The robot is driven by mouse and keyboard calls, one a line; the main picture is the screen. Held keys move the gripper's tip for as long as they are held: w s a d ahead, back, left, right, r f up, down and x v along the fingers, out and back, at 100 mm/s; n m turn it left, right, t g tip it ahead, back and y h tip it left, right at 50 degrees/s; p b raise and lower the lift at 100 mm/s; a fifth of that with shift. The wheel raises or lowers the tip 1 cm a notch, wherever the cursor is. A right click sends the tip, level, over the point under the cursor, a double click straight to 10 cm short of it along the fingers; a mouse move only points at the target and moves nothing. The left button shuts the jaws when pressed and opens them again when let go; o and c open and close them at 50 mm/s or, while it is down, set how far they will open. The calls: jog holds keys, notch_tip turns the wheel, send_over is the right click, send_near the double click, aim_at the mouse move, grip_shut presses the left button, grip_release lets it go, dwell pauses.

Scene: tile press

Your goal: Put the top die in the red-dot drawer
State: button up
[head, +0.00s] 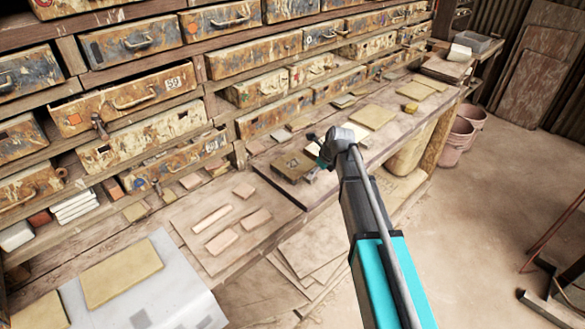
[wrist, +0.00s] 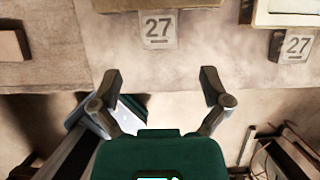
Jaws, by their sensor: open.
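My gripper (wrist: 161,82) is open and empty in the wrist view, its fingers pointing at the bench's front edge. In the head view my gripper (head: 326,148) is over the bench, close to a brown-yellow block with a dark square mark (head: 293,165), which may be the die. I cannot tell whether it is stacked. The wrist view shows the lower edge of a pale block (wrist: 285,15) at top right. A drawer at the top left bears a round red mark (head: 42,3) and is cut by the picture edge; other drawers have small coloured marks.
A bench (head: 180,215) runs below the drawer wall, with tan tiles (head: 373,117) and small wooden pieces (head: 222,241) on it. A drawer marked 59 (head: 125,97) juts out. Open floor (head: 480,220) lies to the right.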

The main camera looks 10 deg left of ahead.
aim_at(297, 169)
jog(key=shift+b+x, duration=2.2)
jog(key=shift+x, duration=0.35)
jog(key=shift+w, duration=0.1)
jog(key=shift+a+r, duration=0.1)
grip_shut()
